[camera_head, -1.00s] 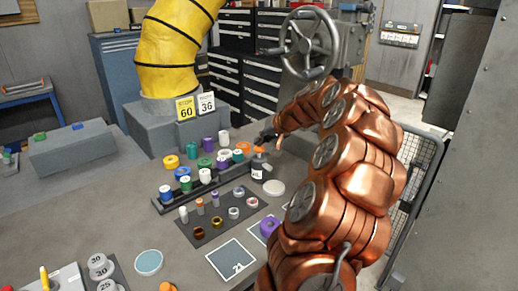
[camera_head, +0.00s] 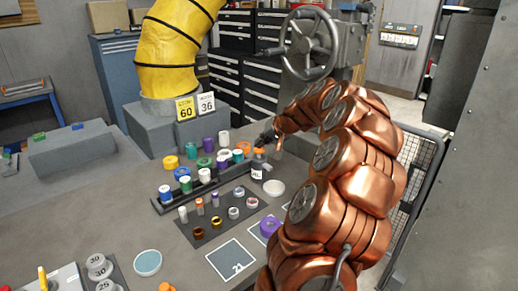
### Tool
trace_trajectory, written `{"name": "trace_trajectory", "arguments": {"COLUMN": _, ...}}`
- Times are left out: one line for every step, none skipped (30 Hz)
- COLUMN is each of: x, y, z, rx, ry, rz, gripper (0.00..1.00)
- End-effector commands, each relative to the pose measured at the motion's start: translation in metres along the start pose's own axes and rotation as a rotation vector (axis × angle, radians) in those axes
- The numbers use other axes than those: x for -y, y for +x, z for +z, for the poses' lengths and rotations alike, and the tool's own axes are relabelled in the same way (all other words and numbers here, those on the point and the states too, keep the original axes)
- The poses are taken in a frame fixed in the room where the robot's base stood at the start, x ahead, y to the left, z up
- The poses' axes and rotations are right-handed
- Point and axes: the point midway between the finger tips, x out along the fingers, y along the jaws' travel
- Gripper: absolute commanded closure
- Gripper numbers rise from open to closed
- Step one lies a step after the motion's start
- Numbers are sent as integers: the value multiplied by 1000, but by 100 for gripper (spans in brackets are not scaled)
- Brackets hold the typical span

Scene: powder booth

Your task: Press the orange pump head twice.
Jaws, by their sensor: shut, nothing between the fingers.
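The orange pump head (camera_head: 259,151) sits on a dark bottle (camera_head: 264,169) with a white label, standing upright at the right end of the rows of small parts on the bench. My copper arm reaches in from the lower right. My gripper (camera_head: 264,138) is dark and small in the picture, shut and empty, just behind and above the pump head. I cannot tell whether it touches the head. The arm's wrist is to the right of the bottle.
A dark rack (camera_head: 209,186) with several coloured spools and caps stands left of the bottle. A white disc (camera_head: 274,188) and a purple ring (camera_head: 269,227) lie in front of it. A yellow duct (camera_head: 173,47) and number cards (camera_head: 185,108) are behind.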

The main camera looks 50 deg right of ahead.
Motion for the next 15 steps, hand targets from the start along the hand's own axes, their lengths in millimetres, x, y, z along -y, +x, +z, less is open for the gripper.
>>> {"name": "trace_trajectory", "arguments": {"x": 0, "y": 1, "z": 1, "rx": 2, "ry": 0, "rz": 0, "gripper": 100}}
{"name": "trace_trajectory", "arguments": {"x": -1, "y": 1, "z": 1, "rx": 1, "ry": 0, "rz": 0, "gripper": 100}}
{"name": "trace_trajectory", "arguments": {"x": -1, "y": 2, "z": 1, "rx": 2, "ry": 0, "rz": 0, "gripper": 100}}
{"name": "trace_trajectory", "arguments": {"x": -1, "y": 2, "z": 2, "rx": 2, "ry": 0, "rz": 0, "gripper": 100}}
{"name": "trace_trajectory", "arguments": {"x": -1, "y": 2, "z": 2, "rx": 2, "ry": 0, "rz": 0, "gripper": 100}}
{"name": "trace_trajectory", "arguments": {"x": -1, "y": 2, "z": 2, "rx": 2, "ry": 0, "rz": 0, "gripper": 100}}
{"name": "trace_trajectory", "arguments": {"x": -2, "y": 3, "z": 2, "rx": 2, "ry": 0, "rz": 0, "gripper": 100}}
{"name": "trace_trajectory", "arguments": {"x": -2, "y": 3, "z": 2, "rx": 2, "ry": 0, "rz": 0, "gripper": 100}}
{"name": "trace_trajectory", "arguments": {"x": -2, "y": 3, "z": 2, "rx": 2, "ry": 0, "rz": 0, "gripper": 100}}
{"name": "trace_trajectory", "arguments": {"x": -2, "y": 3, "z": 3, "rx": 2, "ry": 0, "rz": 0, "gripper": 100}}
{"name": "trace_trajectory", "arguments": {"x": -2, "y": 4, "z": 3, "rx": 2, "ry": 0, "rz": 0, "gripper": 100}}
{"name": "trace_trajectory", "arguments": {"x": -2, "y": 4, "z": 3, "rx": 2, "ry": 0, "rz": 0, "gripper": 100}}
{"name": "trace_trajectory", "arguments": {"x": -2, "y": 4, "z": 3, "rx": 2, "ry": 0, "rz": 0, "gripper": 100}}
{"name": "trace_trajectory", "arguments": {"x": -3, "y": 4, "z": 3, "rx": 2, "ry": 0, "rz": 0, "gripper": 100}}
{"name": "trace_trajectory", "arguments": {"x": -3, "y": 4, "z": 4, "rx": 2, "ry": 0, "rz": 0, "gripper": 100}}
